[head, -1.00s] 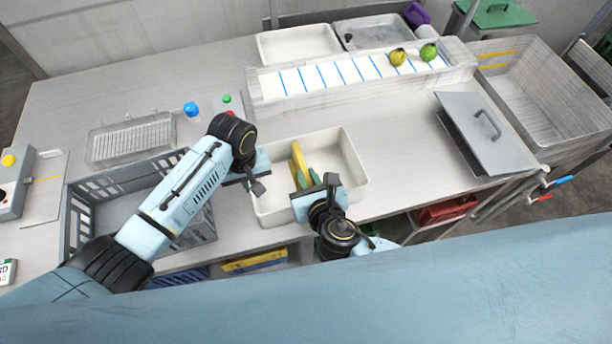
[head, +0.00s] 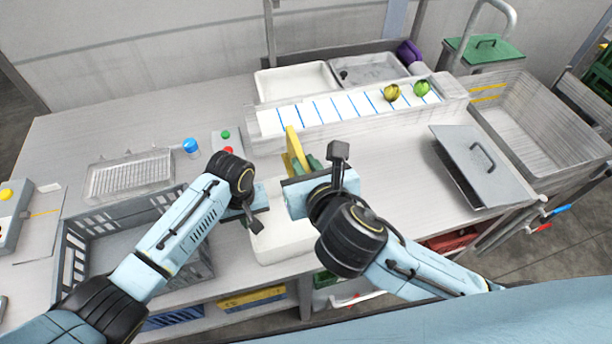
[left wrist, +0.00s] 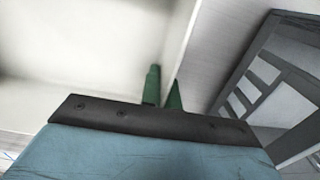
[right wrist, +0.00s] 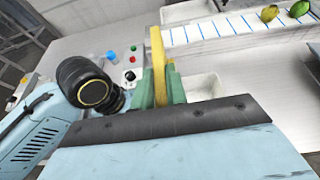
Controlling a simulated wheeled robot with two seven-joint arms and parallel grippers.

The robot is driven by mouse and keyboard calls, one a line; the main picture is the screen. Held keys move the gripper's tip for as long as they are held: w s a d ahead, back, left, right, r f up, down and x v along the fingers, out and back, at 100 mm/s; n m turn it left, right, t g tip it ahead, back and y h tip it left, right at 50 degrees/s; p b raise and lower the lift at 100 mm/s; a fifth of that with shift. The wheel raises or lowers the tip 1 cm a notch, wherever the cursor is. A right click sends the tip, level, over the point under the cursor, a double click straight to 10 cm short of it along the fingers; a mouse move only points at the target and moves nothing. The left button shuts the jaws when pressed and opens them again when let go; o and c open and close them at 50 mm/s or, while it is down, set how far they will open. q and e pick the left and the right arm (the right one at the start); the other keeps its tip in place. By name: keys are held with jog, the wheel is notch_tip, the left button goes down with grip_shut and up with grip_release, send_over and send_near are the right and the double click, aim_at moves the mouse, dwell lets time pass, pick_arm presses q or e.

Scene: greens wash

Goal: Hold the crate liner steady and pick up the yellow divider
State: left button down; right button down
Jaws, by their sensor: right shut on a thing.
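The crate liner (head: 290,246) is a white open bin on the front of the bench, partly hidden by my right gripper and arm. The yellow divider (head: 296,147) is a flat upright plate, raised above the liner. My right gripper (head: 309,165) is shut on the divider. In the right wrist view, the divider (right wrist: 158,65) stands between the green fingertips. My left gripper (left wrist: 162,88) has its green fingers on either side of the liner's white wall (left wrist: 180,40), close against it, and looks shut on it. In the head view, the left fingertips are hidden.
A grey slotted crate (head: 130,235) stands left of the liner. Behind are a wire rack tray (head: 130,176), a blue-capped item (head: 191,146) and a white lined channel (head: 335,107) with two round vegetables. A grey lidded panel (head: 468,165) lies right. The bench between is clear.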

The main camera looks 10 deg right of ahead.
pick_arm(q)
jog(key=c, duration=1.6)
grip_release()
notch_tip(320, 180, up, 12)
jog(key=shift+f, duration=0.1)
